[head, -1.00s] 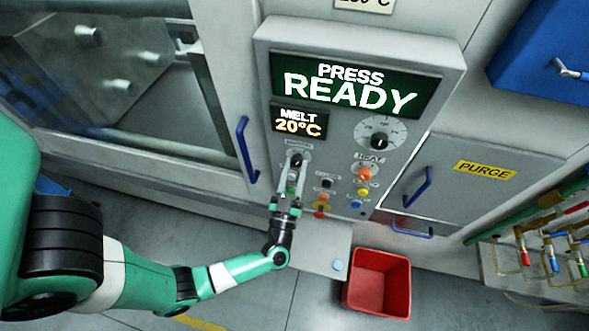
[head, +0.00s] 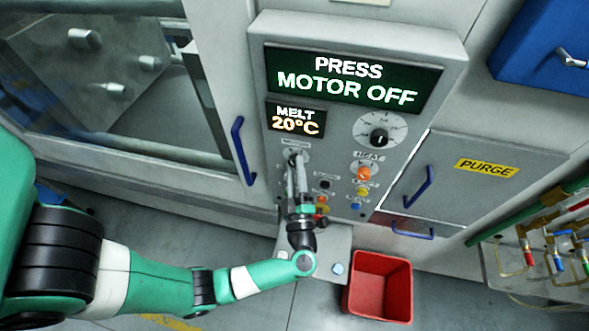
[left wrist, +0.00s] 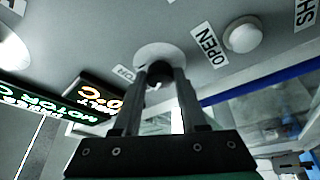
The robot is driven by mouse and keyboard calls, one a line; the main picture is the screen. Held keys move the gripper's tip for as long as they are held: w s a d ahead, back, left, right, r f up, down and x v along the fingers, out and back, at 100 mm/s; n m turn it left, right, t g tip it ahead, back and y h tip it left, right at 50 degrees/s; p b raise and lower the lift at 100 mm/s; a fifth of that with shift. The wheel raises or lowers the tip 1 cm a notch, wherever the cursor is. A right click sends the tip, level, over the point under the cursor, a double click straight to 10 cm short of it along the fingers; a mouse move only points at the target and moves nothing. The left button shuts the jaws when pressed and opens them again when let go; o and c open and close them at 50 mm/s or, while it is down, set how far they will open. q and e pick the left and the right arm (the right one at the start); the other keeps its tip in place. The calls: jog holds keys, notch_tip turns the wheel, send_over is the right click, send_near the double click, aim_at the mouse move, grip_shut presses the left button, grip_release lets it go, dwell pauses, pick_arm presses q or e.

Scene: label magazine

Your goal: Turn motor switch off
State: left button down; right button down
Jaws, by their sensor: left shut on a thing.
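The motor switch (head: 295,157) is a small dark knob on a pale round plate at the left of the grey control panel (head: 400,165). It also shows in the left wrist view (left wrist: 158,70), between the fingertips. My left gripper (head: 296,163) reaches up to it from below and is shut on the knob. The fingers hide part of the knob, so its exact angle is hard to tell. The press display (head: 352,80) reads "PRESS MOTOR OFF". My right gripper is not in view.
A melt display (head: 296,118) reads 20°C. A heat dial (head: 379,136) and several coloured buttons sit right of my left gripper. A blue door handle (head: 243,150) is to its left. A red bin (head: 379,288) stands on the floor below.

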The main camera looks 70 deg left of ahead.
pick_arm(q)
jog(key=shift+n+g, duration=0.3)
jog(key=shift+n, duration=0.5)
jog(key=shift+r, duration=0.1)
jog(key=shift+c, duration=2.2)
grip_release()
jog(key=shift+d, duration=0.15)
jog(key=b+v, duration=0.2)
jog(key=v, duration=0.9)
jog(key=shift+d+b, duration=0.25)
jog(key=shift+b, duration=0.05)
